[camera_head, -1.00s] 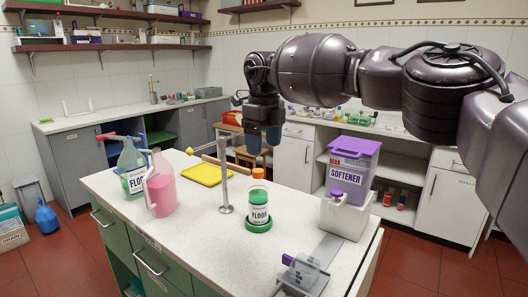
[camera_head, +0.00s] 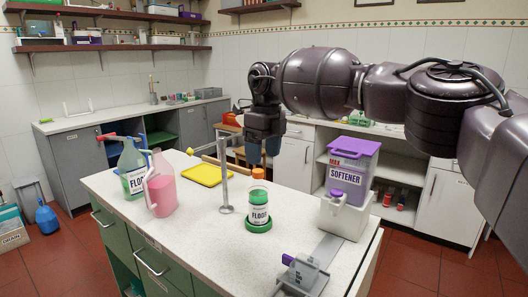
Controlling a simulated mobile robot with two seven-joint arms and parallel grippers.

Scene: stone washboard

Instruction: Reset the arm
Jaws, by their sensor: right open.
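My right gripper (camera_head: 263,152) hangs from the arm that comes in from the right, above the worktop. Its two bluish fingers point down and are apart, with nothing seen between them. Below it a floor cleaner bottle (camera_head: 258,204) with an orange cap stands upright on a green round base (camera_head: 258,225). The fingertips are a little above the cap in the picture, and I see no contact. My left gripper is not in view.
A metal post (camera_head: 225,190) stands left of the bottle. A green spray bottle (camera_head: 132,168), a pink jug (camera_head: 161,185) and a yellow tray (camera_head: 207,175) are further left. A purple softener box (camera_head: 349,170) and white container (camera_head: 343,215) stand right. The worktop's front (camera_head: 200,240) is clear.

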